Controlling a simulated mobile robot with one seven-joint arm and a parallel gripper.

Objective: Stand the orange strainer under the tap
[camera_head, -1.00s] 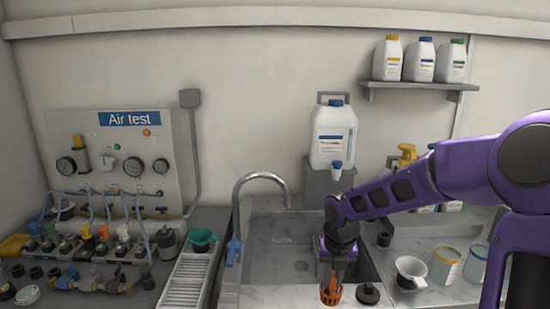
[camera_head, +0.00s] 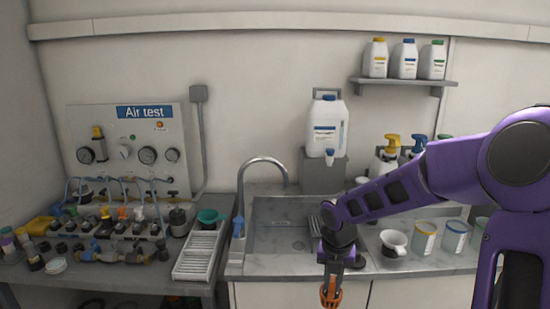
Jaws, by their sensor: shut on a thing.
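The orange strainer (camera_head: 331,291) is a small slotted cup at the bottom of the view. My gripper (camera_head: 332,277) is shut on it and holds it in front of the counter's front edge, before the white cabinet fronts. The fingertips are small and partly hidden by the strainer. The tap (camera_head: 265,172) is a curved chrome spout with a blue lever, at the left side of the sink (camera_head: 285,235). The strainer is to the right of the tap and nearer to me. My arm hides the right part of the sink.
A white draining rack (camera_head: 200,252) with a green strainer (camera_head: 210,217) stands left of the sink. A dark round piece (camera_head: 357,260), a white cup (camera_head: 394,242) and tubs (camera_head: 424,238) stand on the right counter. A large jug (camera_head: 327,128) stands behind the sink.

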